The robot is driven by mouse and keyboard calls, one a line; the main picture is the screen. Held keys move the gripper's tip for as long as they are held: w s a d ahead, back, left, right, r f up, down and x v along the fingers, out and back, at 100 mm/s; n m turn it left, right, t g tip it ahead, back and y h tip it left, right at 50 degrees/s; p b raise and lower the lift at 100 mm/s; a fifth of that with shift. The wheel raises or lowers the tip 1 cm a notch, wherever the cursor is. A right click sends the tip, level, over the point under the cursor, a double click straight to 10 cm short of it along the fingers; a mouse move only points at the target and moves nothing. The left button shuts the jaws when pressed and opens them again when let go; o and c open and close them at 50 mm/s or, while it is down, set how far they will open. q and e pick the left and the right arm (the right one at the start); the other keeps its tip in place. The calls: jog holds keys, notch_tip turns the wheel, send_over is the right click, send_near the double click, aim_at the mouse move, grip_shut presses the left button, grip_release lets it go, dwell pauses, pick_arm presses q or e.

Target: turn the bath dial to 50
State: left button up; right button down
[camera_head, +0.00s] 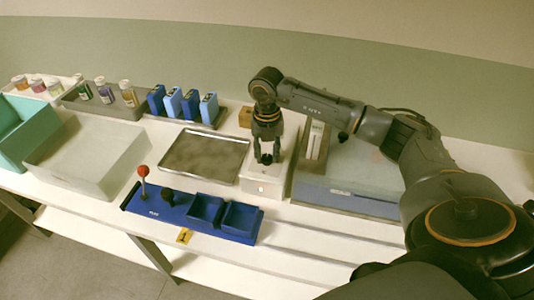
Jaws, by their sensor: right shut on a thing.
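My right gripper (267,160) points straight down over a small white box (263,187), which looks like the bath, right of the middle of the table. Its fingers are shut on a small dark piece at the top of the box, which appears to be the dial. The fingers hide most of the dial, and its marks and setting are too small to read. A small light spot shows on the front of the box. My left gripper is not in view.
Left of the box lies a grey metal tray (205,152). In front is a blue station (175,208) with a red-knobbed lever (143,170). A rack with white tubes (315,140) stands close on the right, by a large box (350,195).

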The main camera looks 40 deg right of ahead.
aim_at(267, 157)
jog(key=m, duration=0.4)
jog(key=shift+m, duration=0.3)
jog(key=m, duration=0.4)
jog(key=shift+m+p, duration=0.3)
jog(key=c, duration=1)
grip_release()
jog(key=shift+r, duration=0.1)
notch_tip(267, 157, up, 12)
jog(key=shift+f, duration=0.1)
